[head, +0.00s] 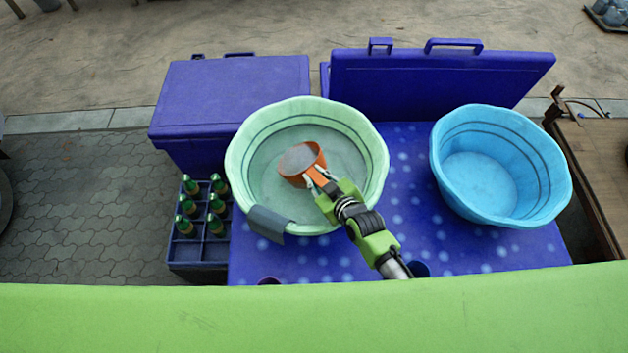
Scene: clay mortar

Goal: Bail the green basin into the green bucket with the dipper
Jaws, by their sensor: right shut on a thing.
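The pale green basin (236,163) stands on the blue spotted table, with clear liquid in its bottom. My right gripper (318,181) reaches in over the basin's front right rim. It is shut on the orange dipper (314,160), apparently by its near side. The dipper is over the middle of the basin, its mouth facing up and a little to the left, with a greyish surface inside. I cannot tell whether its underside touches the liquid. I see no green bucket; a light blue tub (480,185) stands to the right. My left gripper is out of view.
A dark grey cloth-like piece (268,223) hangs over the basin's front left rim. A crate (199,253) with several green bottles stands left of the table (410,215). Blue coolers (232,95) stand behind. The table between basin and tub is clear.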

